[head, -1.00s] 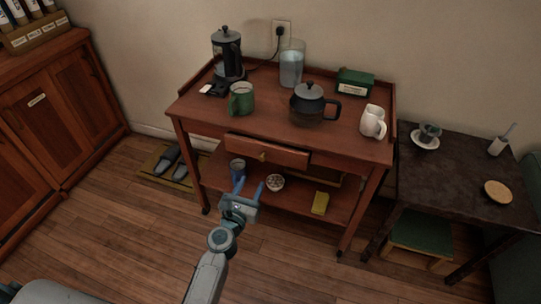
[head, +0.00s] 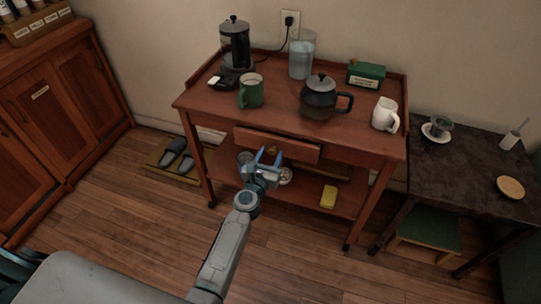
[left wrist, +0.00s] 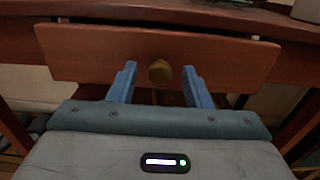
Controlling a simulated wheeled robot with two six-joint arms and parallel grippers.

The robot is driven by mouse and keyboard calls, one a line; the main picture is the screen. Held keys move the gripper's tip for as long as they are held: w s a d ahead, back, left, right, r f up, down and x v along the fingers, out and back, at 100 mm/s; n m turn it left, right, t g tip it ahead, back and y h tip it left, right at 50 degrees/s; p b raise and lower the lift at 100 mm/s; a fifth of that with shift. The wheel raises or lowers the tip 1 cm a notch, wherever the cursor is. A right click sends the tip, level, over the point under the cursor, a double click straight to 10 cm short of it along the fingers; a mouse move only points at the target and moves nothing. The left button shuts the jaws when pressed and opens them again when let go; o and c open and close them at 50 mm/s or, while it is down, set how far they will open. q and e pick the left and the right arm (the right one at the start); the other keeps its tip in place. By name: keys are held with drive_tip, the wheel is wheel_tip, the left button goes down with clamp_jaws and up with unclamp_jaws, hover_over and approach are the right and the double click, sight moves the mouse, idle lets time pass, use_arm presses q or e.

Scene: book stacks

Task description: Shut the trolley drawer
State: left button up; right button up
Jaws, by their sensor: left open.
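The wooden trolley (head: 375,150) stands against the wall. Its drawer (head: 300,152) sits under the top and sticks out a little, its front standing proud of the frame. In the left wrist view the drawer front (left wrist: 90,55) fills the upper part, with a round brass knob (left wrist: 160,72) at its middle. My left gripper (head: 269,154) is open in front of the drawer. Its two blue fingers (left wrist: 159,68) stand either side of the knob, apart from it. I cannot tell whether the fingertips touch the drawer front. In the head view the gripper hides the knob. My right gripper is out of view.
The trolley top holds a coffee press (head: 235,45), a green mug (head: 251,90), a dark teapot (head: 320,98), a water jug (head: 301,55) and a white pitcher (head: 385,114). A yellow sponge-like block (head: 329,196) lies on the lower shelf. A dark table (head: 465,180) stands at right.

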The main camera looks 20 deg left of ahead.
sight(275, 146)
use_arm(q)
drive_tip(key=shift+w, duration=0.2)
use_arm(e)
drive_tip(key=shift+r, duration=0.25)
use_arm(q)
drive_tip(key=shift+c, duration=0.3)
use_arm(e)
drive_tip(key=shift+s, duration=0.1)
